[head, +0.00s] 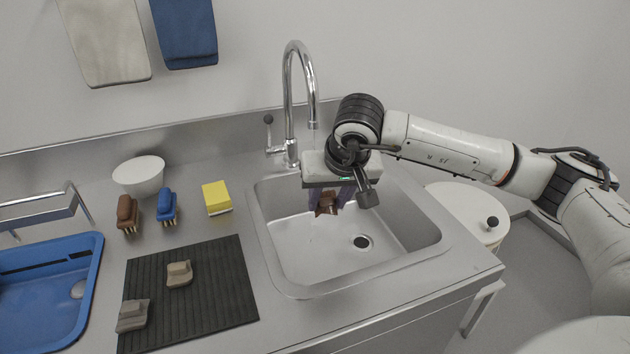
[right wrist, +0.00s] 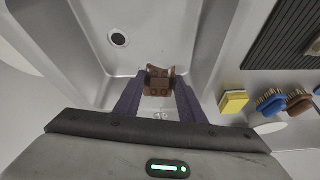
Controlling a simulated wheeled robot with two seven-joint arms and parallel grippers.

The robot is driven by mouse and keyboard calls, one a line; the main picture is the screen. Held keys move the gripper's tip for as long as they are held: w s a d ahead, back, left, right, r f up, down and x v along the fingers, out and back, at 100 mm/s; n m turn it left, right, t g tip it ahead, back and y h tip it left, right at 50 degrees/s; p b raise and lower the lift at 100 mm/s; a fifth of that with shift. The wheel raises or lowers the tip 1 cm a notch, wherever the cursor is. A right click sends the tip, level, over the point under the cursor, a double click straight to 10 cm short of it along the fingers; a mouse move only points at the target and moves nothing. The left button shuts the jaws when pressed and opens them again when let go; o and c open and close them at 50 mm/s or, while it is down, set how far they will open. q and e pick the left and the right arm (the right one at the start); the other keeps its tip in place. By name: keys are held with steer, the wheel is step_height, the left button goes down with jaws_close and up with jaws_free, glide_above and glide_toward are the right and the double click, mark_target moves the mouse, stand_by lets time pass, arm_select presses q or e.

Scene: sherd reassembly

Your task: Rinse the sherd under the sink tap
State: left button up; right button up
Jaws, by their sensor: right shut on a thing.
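My right gripper (head: 338,197) reaches over the sink (head: 290,245) from the right and points down into the basin. It is shut on a brown sherd (head: 326,204), which sits between its purple fingers. The sherd (right wrist: 158,82) also shows in the right wrist view between the fingertips (right wrist: 159,92), with a jagged edge. The chrome tap (head: 290,100) stands behind the basin, its spout just above and behind the gripper. My left gripper is not in view.
A black ribbed mat (head: 215,285) with two greyish pieces (head: 179,273) lies left of the sink. A yellow sponge (head: 216,197), blue brush (head: 166,205), brown brush (head: 127,214) and white bowl (head: 139,174) stand behind it. A blue tub (head: 45,315) is far left.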

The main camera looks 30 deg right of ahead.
steer(key=shift+s+a+r+p, duration=0.2)
steer(key=shift+s+r+p, duration=0.1)
steer(key=shift+s+r, duration=0.3)
steer(key=shift+s+a+r+p, duration=0.2)
steer(key=shift+s+r+p, duration=0.05)
steer(key=shift+s+r, duration=0.3)
steer(key=shift+s+a+r+p, duration=0.2)
steer(key=shift+s+r, duration=0.25)
steer(key=shift+s, duration=0.2)
steer(key=shift+s+a+r+p, duration=0.2)
steer(key=shift+s+r, duration=0.2)
steer(key=shift+s, duration=0.2)
